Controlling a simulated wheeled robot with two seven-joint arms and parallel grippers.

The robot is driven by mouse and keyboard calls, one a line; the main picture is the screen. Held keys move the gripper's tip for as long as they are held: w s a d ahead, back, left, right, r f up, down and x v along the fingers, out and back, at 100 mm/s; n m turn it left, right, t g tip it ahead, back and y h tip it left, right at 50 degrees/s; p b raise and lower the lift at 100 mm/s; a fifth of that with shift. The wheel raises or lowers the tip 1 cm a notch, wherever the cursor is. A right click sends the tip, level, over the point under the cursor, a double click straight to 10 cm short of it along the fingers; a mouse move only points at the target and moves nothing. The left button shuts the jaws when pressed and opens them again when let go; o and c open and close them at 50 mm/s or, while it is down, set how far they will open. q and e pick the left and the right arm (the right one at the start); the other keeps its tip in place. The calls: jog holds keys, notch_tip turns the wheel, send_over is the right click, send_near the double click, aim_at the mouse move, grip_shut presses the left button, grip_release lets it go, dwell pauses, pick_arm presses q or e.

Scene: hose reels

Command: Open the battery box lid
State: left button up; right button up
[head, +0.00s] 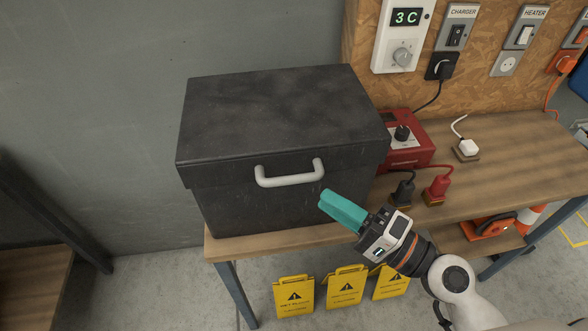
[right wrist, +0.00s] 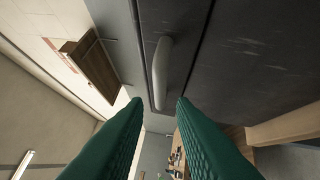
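The battery box (head: 280,205) is a large black box on the left end of the wooden bench. Its lid (head: 275,105) is down and shut. A pale grey handle (head: 290,176) sits on the front of the lid. My right gripper (head: 325,205), with teal fingers, is just in front of the box, below and right of the handle. In the right wrist view the handle (right wrist: 161,72) lies ahead, beyond and between the two spread fingertips (right wrist: 160,103). The fingers are apart with nothing between them. My left gripper is not in view.
A red charger (head: 405,145) with a knob stands right of the box, with black and red plugs (head: 437,187) in front. The bench (head: 510,165) runs to the right. Yellow warning signs (head: 345,287) stand below. A panel with switches (head: 457,35) is behind.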

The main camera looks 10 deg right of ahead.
aim_at(294, 176)
jog(key=p+x, duration=0.2)
jog(key=x, duration=0.1)
jog(key=p+x, duration=0.2)
jog(key=x, duration=0.2)
jog(key=shift+w+a+r, duration=0.1)
jog(key=shift+w+r, duration=0.15)
jog(key=shift+w+a+f, duration=0.1)
jog(key=shift+w+a, duration=0.2)
jog(key=shift+a, duration=0.05)
grip_shut()
